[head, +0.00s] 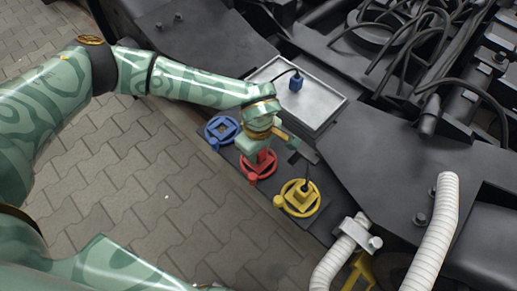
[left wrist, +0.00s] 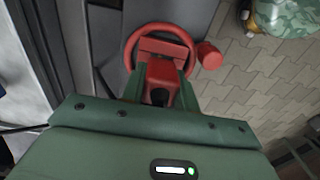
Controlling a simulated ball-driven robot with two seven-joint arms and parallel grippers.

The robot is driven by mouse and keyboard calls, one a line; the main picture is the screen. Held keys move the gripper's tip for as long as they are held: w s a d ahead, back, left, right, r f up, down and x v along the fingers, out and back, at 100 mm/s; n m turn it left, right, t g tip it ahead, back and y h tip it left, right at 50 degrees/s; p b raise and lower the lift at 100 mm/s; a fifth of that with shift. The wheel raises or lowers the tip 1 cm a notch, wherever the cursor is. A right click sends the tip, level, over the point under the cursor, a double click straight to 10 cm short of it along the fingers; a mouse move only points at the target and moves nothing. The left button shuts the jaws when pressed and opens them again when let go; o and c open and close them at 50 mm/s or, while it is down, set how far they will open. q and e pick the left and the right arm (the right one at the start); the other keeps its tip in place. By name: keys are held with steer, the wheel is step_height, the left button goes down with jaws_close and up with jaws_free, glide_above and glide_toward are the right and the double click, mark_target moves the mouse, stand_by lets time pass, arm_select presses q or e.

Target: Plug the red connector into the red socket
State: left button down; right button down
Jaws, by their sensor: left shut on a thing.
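My left gripper (head: 259,148) is over the red socket (head: 258,172) in the head view, pointing down at it. In the left wrist view my left gripper (left wrist: 161,70) is shut on the red connector (left wrist: 160,78), with one green finger on each side. The red connector is in line with the middle of the red socket's ring (left wrist: 158,28) and looks very close to it or touching. I cannot tell how deep it sits. In the head view the gripper hides most of the connector. My right gripper is in neither view.
An open blue socket (head: 222,131) is to the left of the red one. A yellow connector (head: 300,195) stands in the yellow socket to the right. A blue connector (head: 296,84) is on the grey metal tray (head: 322,97) behind. White corrugated hoses (head: 432,235) rise at the lower right.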

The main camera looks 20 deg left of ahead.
arm_select(q)
steer(key=shift+p, duration=0.3)
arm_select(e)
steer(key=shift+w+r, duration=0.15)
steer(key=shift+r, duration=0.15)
arm_select(q)
steer(key=shift+f, duration=0.45)
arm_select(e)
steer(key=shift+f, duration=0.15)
arm_select(q)
steer(key=c, duration=1)
jaws_free()
steer(key=shift+o, duration=0.2)
step_height(320, 180, up, 16)
steer(key=p, duration=0.7)
steer(key=shift+r+p, duration=0.15)
steer(key=shift+p, duration=0.25)
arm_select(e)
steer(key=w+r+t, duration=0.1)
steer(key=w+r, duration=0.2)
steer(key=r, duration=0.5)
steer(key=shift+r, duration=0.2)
